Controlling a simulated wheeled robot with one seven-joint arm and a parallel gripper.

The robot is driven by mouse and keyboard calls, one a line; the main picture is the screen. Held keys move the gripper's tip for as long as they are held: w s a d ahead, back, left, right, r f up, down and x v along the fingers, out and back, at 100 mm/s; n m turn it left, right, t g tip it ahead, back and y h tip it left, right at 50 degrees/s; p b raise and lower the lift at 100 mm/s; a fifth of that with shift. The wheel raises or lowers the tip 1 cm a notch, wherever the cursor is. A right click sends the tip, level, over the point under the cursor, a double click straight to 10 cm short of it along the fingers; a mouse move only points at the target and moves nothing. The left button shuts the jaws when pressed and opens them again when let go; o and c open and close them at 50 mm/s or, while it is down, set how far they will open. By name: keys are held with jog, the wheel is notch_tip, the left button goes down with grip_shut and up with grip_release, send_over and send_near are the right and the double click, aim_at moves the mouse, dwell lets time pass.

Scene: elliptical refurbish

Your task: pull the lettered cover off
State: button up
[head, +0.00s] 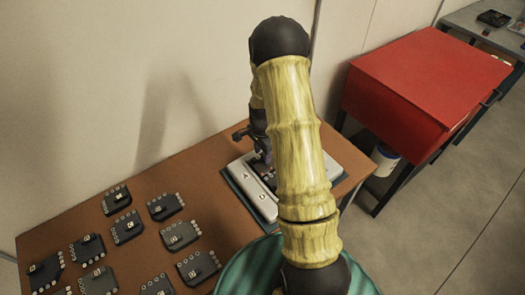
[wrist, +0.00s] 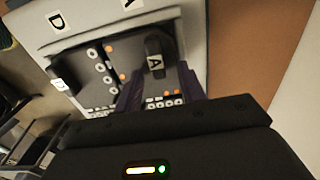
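A black upright knob with a white "A" label (wrist: 155,63) stands on a dark cover in the wrist view. The cover sits in a pale panel (wrist: 95,32) marked "D" and "A". My gripper (wrist: 160,85) has its two dark purple fingers apart, one on each side of the knob. A gap shows between the knob and the right finger. A second lettered piece with a "D" label (wrist: 58,85) is to the left. In the head view the panel (head: 247,188) is on the table, and my arm hides much of it and the gripper.
Several dark plates with lettered knobs (head: 126,228) lie on the left part of the brown table (head: 205,190). A wall is behind. A red cabinet (head: 425,90) stands to the right, with a white container (head: 385,160) below it. Grey floor is open at the lower right.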

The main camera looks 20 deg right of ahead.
jog(key=shift+c, duration=0.4)
grip_shut()
dwell(1.7)
